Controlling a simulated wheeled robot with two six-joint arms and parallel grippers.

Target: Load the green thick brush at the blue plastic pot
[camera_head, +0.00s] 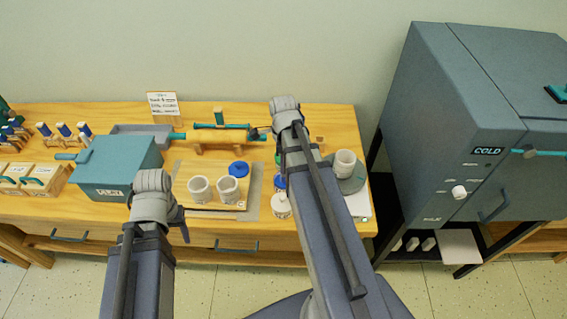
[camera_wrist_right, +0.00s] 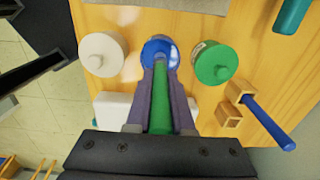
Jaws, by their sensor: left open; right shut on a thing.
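In the right wrist view my right gripper (camera_wrist_right: 160,80) is shut on the green thick brush (camera_wrist_right: 160,112), which lies between its two fingers. The brush's far end points at the blue plastic pot (camera_wrist_right: 160,46); I cannot tell whether it touches or enters the pot. A white pot (camera_wrist_right: 103,54) and a green pot (camera_wrist_right: 214,65) flank the blue one. In the head view the blue pot (camera_head: 280,182) shows partly beside my right arm, which hides the right gripper and the brush. My left gripper (camera_head: 182,224) is open and empty at the table's front edge.
Two white cups (camera_head: 199,189) and a blue lid (camera_head: 238,168) stand left of the pots. A teal box (camera_head: 113,168) is farther left. A blue brush (camera_wrist_right: 268,122) rests in a wooden holder near the green pot. A grey cabinet (camera_head: 450,110) stands right of the table.

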